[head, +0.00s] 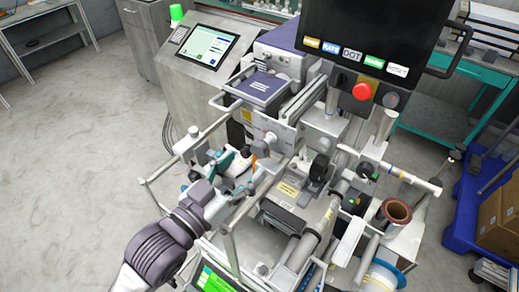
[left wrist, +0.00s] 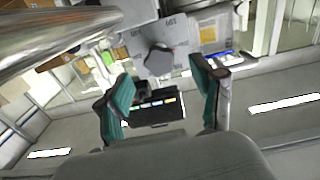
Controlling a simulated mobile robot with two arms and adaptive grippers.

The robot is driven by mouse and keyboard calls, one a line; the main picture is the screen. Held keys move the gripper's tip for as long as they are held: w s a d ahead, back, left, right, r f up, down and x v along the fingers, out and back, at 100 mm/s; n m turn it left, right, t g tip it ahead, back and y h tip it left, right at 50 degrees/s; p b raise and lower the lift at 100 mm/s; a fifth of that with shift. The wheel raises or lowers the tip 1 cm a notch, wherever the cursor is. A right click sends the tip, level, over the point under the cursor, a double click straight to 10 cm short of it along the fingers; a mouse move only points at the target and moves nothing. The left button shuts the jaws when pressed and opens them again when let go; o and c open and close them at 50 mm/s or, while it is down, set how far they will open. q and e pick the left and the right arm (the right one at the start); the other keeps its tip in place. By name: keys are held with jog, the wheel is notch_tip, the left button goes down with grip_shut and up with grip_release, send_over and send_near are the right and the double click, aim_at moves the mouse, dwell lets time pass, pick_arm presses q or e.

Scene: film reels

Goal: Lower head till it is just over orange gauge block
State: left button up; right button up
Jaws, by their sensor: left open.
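A small orange piece (head: 253,162), which looks like the orange gauge block, stands upright below the front of the machine's grey head (head: 270,132). The exact gap between them is too small to tell. A grey knob (head: 269,142) sits on the head's front; in the left wrist view a dark knob (left wrist: 158,60) shows beyond my fingertips. My left gripper (head: 230,161) comes in from the lower left with teal fingertips, close to the knob and the orange piece. In the left wrist view my left gripper (left wrist: 162,88) is open, with nothing between its fingers. My right gripper is not in view.
Metal rails (head: 165,178) frame the machine's left side, near my left arm. A black panel (head: 365,40) with coloured buttons and a red stop button (head: 362,91) overhangs at upper right. A brown reel core (head: 396,211) stands at right. The floor at left is clear.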

aim_at(256, 151)
pick_arm(q)
jog(key=x, duration=0.3)
jog(key=p+x, duration=0.1)
jog(key=shift+w+d+r, duration=0.15)
jog(key=shift+w+r, duration=0.05)
jog(key=shift+r, duration=0.1)
jog(key=shift+w+d, duration=0.35)
jog(key=shift+w, duration=0.15)
jog(key=shift+w+d+f, duration=0.1)
jog(key=shift+f, duration=0.05)
jog(key=shift+c, duration=0.4)
jog(key=c, duration=1.1)
jog(key=shift+n+p, duration=0.7)
jog(key=shift+p, duration=0.45)
jog(key=shift+n, duration=0.4)
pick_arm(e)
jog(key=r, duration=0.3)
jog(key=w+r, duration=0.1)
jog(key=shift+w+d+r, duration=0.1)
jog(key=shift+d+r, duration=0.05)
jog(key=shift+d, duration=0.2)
